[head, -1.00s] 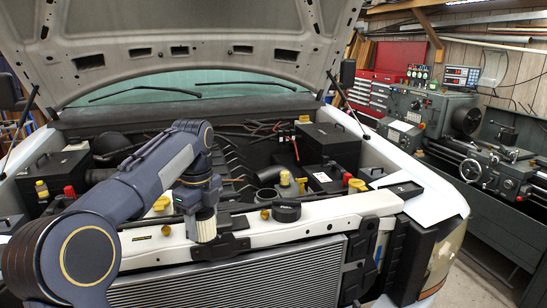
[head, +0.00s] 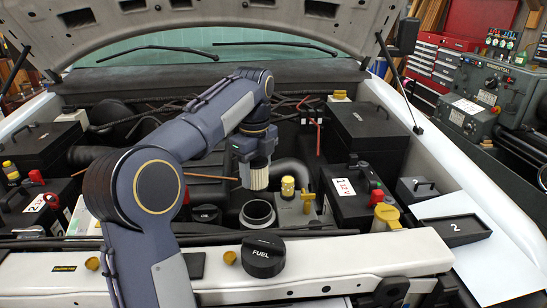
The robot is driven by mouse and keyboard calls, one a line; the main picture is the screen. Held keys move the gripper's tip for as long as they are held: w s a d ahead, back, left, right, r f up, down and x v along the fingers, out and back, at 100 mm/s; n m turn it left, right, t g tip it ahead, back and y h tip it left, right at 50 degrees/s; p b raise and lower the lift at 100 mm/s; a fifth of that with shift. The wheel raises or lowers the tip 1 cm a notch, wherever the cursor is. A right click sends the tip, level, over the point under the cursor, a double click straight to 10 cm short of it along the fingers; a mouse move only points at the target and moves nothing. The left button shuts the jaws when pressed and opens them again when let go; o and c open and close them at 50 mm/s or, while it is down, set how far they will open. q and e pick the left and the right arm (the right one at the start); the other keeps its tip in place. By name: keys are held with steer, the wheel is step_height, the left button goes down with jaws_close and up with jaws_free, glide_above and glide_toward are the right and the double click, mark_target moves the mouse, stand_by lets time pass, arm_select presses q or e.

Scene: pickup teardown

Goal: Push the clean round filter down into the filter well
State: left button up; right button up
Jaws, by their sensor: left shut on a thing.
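The clean round filter (head: 257,175) is a pale, pleated cylinder in the middle of the head view. My left gripper (head: 256,158) is shut on its upper part and holds it upright, pointing down. The filter well (head: 257,212) is a round opening with a grey rim and dark inside, just below the filter in the picture. The filter looks to be above the well and apart from it. The exact gap and alignment in depth cannot be told. My right gripper is not in view.
A black FUEL cap (head: 262,257) lies on the white front crossbeam (head: 330,262). A yellow-capped fitting (head: 288,188) stands right of the well, with a battery (head: 345,195) marked 1 beyond it. A black tray (head: 455,230) marked 2 lies on the right fender.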

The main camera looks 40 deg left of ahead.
mark_target(256, 188)
arm_select(q)
steer(key=shift+f, duration=0.15)
steer(key=shift+s+f, duration=0.2)
steer(key=shift+f, duration=0.35)
step_height(256, 188, down, 4)
steer(key=shift+w+r+b, duration=0.1)
steer(key=shift+b, duration=0.7)
steer(key=shift+f+b, duration=0.75)
steer(key=shift+f, duration=0.35)
steer(key=shift+a+p, duration=0.1)
steer(key=shift+p, duration=0.2)
steer(key=shift+f, duration=0.25)
steer(key=shift+f, duration=0.25)
